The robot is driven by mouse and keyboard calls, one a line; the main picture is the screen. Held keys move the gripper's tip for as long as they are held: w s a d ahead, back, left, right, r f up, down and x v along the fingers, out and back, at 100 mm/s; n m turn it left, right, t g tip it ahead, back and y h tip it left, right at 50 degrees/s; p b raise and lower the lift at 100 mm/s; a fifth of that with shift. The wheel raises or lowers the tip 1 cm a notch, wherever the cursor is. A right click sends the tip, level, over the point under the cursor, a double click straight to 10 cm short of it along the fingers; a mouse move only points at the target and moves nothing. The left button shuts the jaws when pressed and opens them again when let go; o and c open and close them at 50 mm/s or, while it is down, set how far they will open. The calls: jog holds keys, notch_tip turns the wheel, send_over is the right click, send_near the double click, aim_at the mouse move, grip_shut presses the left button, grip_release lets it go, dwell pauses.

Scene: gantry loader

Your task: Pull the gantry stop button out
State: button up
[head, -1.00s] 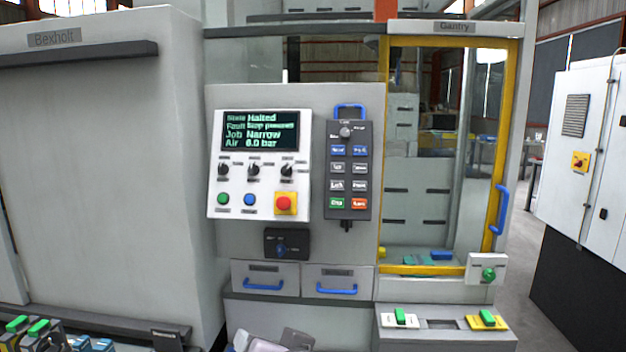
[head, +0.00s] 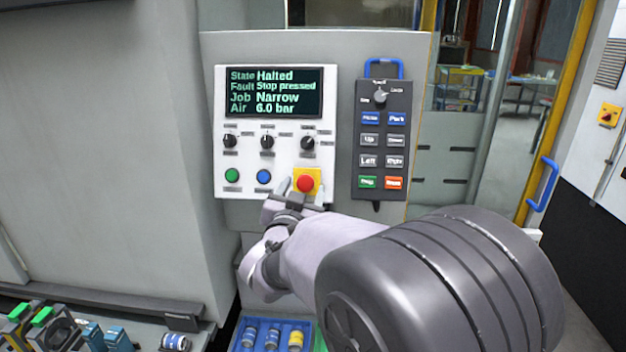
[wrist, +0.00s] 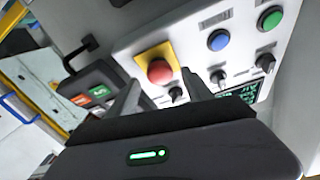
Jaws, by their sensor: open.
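The red stop button (head: 306,183) sits on a yellow square plate at the lower right of the white control panel (head: 222,110). The panel's screen (head: 275,92) reads Halted, Stop pressed, Job Narrow, Air 6.0 bar. My gripper (head: 296,187) is open just in front of and below the button. In the wrist view the red button (wrist: 160,71) shows beyond and between my gripper's two fingers (wrist: 164,95), nearer the left one. The fingers do not appear closed on it; the exact gap to the button cannot be told.
A green button (head: 232,175), a blue button (head: 264,177) and black knobs (head: 267,142) are close by on the panel. A dark pendant (head: 382,150) with several keys hangs to the right. A blue tray (head: 262,324) with batteries-like cylinders lies below.

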aim_at(305, 184)
jog(key=shift+w+d, duration=0.2)
jog(key=shift+w, duration=1.45)
grip_shut()
